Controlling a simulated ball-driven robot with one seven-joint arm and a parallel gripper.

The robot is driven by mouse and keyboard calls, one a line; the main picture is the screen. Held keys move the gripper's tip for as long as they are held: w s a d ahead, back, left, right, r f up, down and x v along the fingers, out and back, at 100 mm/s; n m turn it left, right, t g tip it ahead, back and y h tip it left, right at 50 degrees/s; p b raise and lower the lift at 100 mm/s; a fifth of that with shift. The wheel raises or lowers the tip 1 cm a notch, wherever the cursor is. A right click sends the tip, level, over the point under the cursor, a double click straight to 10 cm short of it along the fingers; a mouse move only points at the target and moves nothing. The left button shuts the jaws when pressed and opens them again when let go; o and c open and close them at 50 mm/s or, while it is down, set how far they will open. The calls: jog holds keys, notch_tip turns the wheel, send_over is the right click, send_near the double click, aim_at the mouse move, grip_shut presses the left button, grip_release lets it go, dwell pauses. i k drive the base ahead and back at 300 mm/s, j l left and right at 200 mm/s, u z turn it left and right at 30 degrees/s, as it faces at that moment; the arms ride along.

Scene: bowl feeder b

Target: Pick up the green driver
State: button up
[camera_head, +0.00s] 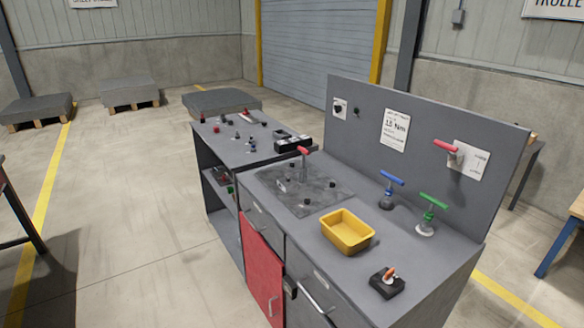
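The green driver (431,203) has a green T-shaped handle and stands upright at the right end of the grey workbench (300,225), near the upright back panel. Its lower end sits in a pale round base (425,229). A similar blue driver (391,180) stands to its left in a dark base. A red-handled driver (304,152) stands further left, on or behind the dark plate. My gripper does not show in this view, so I cannot see its fingers.
A yellow tray (347,232) sits in front of the drivers. A black box with an orange lever (387,281) lies near the front right. A red lever (446,147) juts from the back panel (400,165). A second table (225,138) adjoins at left. Floor at left is open.

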aim_at(425, 228)
jog(key=i+l+u, duration=0.45)
jog(key=i+l, duration=1.1)
